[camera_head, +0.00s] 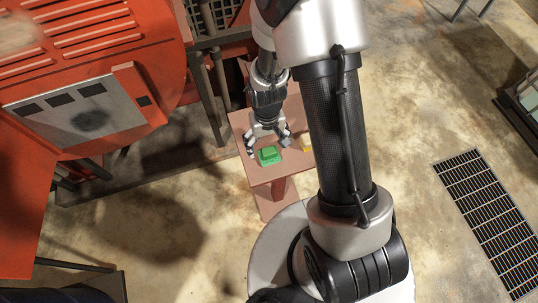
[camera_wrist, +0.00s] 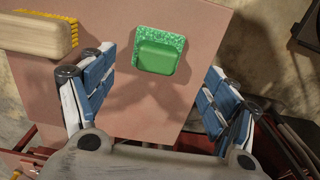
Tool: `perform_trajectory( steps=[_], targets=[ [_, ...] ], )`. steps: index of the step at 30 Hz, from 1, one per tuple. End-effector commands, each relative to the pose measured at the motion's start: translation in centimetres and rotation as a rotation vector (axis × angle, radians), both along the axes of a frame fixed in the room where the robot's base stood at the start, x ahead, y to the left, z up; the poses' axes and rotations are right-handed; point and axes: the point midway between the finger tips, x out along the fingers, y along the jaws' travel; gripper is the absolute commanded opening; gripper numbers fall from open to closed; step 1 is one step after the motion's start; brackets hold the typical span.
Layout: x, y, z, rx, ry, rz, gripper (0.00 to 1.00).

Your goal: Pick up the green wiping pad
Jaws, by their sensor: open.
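The green wiping pad (camera_head: 269,155) lies flat on a small reddish-brown stand (camera_head: 262,178), near its front edge. In the wrist view the pad (camera_wrist: 160,50) shows a speckled green base with a smoother raised green block on top. My gripper (camera_head: 268,145) is open and empty, just behind and above the pad in the head view. In the wrist view my gripper's two blue-padded fingers (camera_wrist: 158,85) stand wide apart, with the pad between and beyond them. Neither finger touches the pad.
A brush with yellow bristles (camera_wrist: 45,34) lies on the same stand beside the pad, close to one finger. A large orange machine (camera_head: 100,60) with a grey panel fills the left. A floor grate (camera_head: 490,215) lies at the right, with open concrete floor around it.

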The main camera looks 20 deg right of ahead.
Motion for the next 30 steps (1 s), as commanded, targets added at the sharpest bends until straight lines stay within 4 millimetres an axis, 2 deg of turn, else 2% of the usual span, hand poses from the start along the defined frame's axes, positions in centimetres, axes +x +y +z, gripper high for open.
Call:
perform_trajectory(
  steps=[7,13,16,23,30],
  targets=[
    [-0.1,-0.1,-1.5,0.0,0.0,-0.001,0.8],
    [-0.4,-0.5,-4.7,0.0,0.003,0.0,0.8],
    [-0.3,-0.4,-5.6,0.001,0.0,0.0,0.8],
    [-0.3,-0.4,-5.6,0.001,-0.002,0.0,0.8],
    [-0.3,-0.4,-5.6,0.001,-0.002,0.0,0.64]
  ],
)
